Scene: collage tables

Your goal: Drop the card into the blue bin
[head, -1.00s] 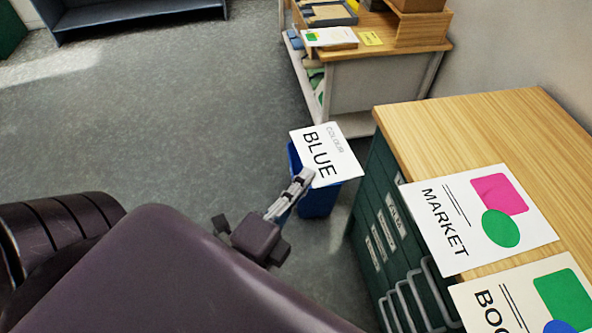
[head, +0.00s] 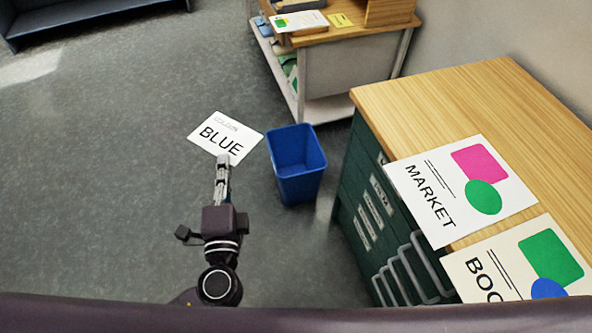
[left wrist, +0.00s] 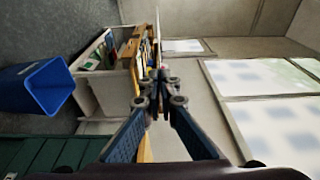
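The white card (head: 225,133) reads "BLUE" and shows face up in the head view, left of the blue bin and apart from it. My left gripper (head: 223,160) is shut on the card's near edge, with the card reaching out beyond the fingertips. The open-topped blue bin (head: 297,170) stands upright on the floor beside the green cabinet, and its visible inside looks empty. In the left wrist view the bin (left wrist: 35,85) is at the left. The fingers (left wrist: 158,85) meet at the middle there, and the card is hard to make out. My right gripper is not in view.
A wood-topped green cabinet (head: 400,100) stands right of the bin, with the "MARKET" sheet (head: 462,190) and another sheet (head: 520,265) on it. A table (head: 345,65) with papers stands behind. The grey floor (head: 110,140) to the left is clear.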

